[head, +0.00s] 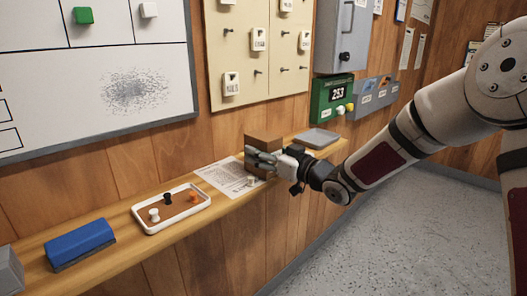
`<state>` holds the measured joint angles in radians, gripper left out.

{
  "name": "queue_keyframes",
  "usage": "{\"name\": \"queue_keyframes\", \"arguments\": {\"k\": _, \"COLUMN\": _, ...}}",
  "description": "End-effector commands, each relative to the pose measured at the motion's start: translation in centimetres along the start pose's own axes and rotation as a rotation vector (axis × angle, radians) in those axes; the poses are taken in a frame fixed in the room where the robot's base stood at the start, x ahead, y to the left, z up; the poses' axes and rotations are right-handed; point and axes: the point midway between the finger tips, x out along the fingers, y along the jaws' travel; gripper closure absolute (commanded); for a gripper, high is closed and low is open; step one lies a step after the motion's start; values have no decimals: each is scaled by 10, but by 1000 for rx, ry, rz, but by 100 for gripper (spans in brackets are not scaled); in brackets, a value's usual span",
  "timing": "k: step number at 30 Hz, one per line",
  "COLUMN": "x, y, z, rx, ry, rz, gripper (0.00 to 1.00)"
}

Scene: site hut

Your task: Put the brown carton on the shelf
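The brown carton (263,139) is at the wooden shelf (112,226), beside the right end of a printed sheet. My gripper (262,157) reaches in from the right, with its fingers across the near side of the carton. The fingers appear shut on it; the far finger is hidden. The carton looks upright. Its lower part is mostly covered by the gripper, so I cannot tell whether it rests on the shelf or is held just above it.
The printed sheet (222,177), a white-rimmed tray (148,227) with small pieces, and a blue eraser-like block (80,244) lie on the shelf to the left. A grey tray (317,138) lies right of the carton. A green display box (332,99) hangs on the wall above.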

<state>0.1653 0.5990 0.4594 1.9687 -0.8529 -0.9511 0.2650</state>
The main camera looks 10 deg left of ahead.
Motion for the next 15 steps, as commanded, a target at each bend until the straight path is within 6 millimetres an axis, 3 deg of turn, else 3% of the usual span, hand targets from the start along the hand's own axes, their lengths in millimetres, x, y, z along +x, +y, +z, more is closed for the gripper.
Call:
{"name": "queue_keyframes", "arguments": {"k": 11, "x": 0, "y": 0, "z": -2, "rx": -1, "ry": 1, "rz": 0, "gripper": 30}}
{"name": "queue_keyframes", "arguments": {"k": 15, "x": 0, "y": 0, "z": -11, "rx": -1, "ry": 1, "rz": 0, "gripper": 30}}
